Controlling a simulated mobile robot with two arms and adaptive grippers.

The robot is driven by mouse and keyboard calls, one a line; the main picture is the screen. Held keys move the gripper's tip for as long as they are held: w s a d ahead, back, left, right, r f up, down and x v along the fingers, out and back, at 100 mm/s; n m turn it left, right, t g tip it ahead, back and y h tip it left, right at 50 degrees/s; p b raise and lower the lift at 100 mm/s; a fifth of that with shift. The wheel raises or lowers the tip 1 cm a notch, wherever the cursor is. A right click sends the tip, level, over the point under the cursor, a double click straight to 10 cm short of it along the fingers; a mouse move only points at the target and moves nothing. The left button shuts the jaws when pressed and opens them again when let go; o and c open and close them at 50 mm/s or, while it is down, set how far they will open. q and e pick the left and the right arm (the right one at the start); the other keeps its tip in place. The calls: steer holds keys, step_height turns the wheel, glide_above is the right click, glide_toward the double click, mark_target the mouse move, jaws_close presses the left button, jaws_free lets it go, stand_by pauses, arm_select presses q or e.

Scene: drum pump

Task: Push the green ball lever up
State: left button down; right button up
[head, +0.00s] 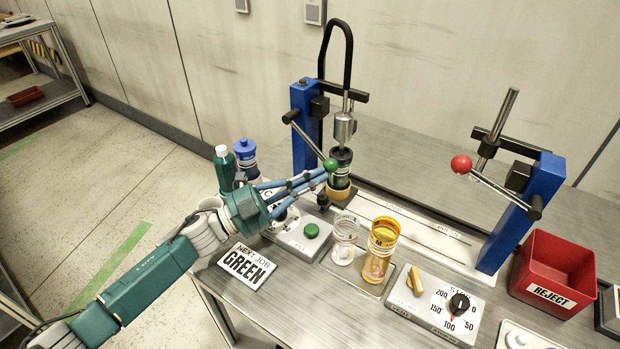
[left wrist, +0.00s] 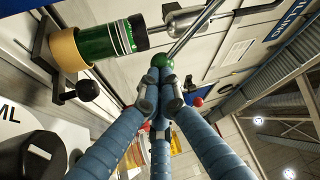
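The green ball (head: 330,164) sits at the end of a metal lever (head: 308,143) that slopes down to the right from the blue post (head: 304,125) at the left station. My left gripper (head: 321,175) reaches in from the left, with its blue fingers drawn together at the ball. In the left wrist view, the fingertips (left wrist: 158,84) meet just below the green ball (left wrist: 165,62), which stands out beyond them. They look shut with nothing between them; whether they touch the ball is hard to tell. My right gripper is in neither view.
A dark green container (head: 342,160) stands in a tan ring behind the ball. Clear (head: 345,240) and yellow (head: 380,248) cups stand in front. Green (head: 225,167) and blue (head: 246,158) bottles stand behind my gripper. A red-ball lever (head: 461,164) and red bin (head: 552,272) are right.

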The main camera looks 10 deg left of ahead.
arm_select(q)
steer(key=s+d+r+n+t+y+p, duration=0.1)
steer(key=d+r+n+t+y+p, duration=0.1)
steer(key=r+n+t, duration=0.5)
steer(key=d+r+n, duration=0.1)
steer(key=n, duration=0.3)
steer(key=shift+s+d+r, duration=0.2)
steer(key=shift+s+d, duration=0.05)
steer(key=shift+d, duration=0.15)
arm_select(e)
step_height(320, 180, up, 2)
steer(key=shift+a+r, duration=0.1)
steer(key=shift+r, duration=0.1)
arm_select(q)
steer(key=shift+f, duration=0.1)
